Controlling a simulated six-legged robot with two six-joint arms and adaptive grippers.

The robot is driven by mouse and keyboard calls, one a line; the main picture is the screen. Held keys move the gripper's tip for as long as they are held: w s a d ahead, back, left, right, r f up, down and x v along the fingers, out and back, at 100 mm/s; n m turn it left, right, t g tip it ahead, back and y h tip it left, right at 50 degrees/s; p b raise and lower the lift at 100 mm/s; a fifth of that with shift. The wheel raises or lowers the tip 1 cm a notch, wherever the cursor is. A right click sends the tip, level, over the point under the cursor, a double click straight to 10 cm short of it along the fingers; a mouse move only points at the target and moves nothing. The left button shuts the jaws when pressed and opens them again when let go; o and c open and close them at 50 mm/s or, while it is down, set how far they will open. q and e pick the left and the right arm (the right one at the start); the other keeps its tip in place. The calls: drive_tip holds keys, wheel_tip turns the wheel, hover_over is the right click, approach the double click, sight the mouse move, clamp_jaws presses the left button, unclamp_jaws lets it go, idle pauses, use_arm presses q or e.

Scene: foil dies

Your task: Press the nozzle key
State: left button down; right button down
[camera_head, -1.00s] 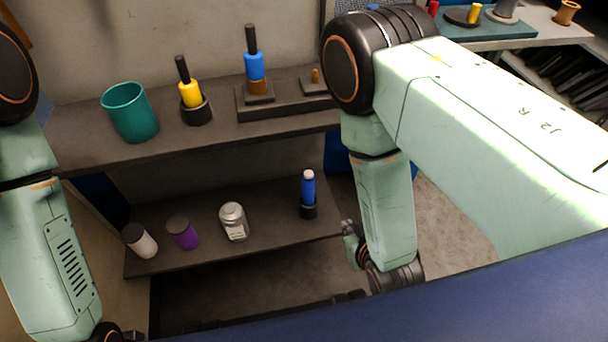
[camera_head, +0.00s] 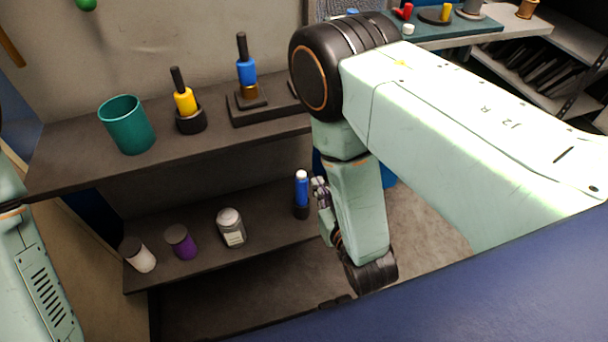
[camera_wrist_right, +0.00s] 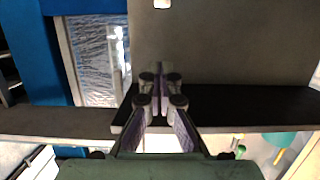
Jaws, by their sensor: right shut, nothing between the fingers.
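I cannot tell for sure which part is the nozzle key. In the head view, a blue bottle (camera_head: 301,192) with a white top stands upright in a dark holder at the right end of the lower shelf. My right gripper (camera_head: 318,184) is beside the bottle, just to its right; whether they touch is unclear. In the right wrist view, the right gripper (camera_wrist_right: 160,80) has its fingers together and empty, in front of a dark shelf board. A small white thing (camera_wrist_right: 162,4) at the top edge is cut off. My left gripper is out of view.
The lower shelf (camera_head: 200,268) also holds a white jar (camera_head: 138,255), a purple jar (camera_head: 181,242) and a silver-lidded jar (camera_head: 231,228). The upper shelf (camera_head: 75,170) holds a teal cup (camera_head: 127,126), a yellow-handled tool (camera_head: 185,102) and a blue-handled tool (camera_head: 246,73).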

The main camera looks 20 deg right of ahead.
drive_tip(key=b, duration=0.3)
hover_over(301, 175)
drive_tip(key=s, duration=0.2)
wheel_tip(301, 175, down, 3)
drive_tip(key=f+b, duration=0.2)
drive_tip(key=f, duration=0.1)
drive_tip(key=shift+w+d+f, duration=0.1)
drive_tip(key=shift+d+f, duration=0.1)
drive_tip(key=shift+f, duration=0.05)
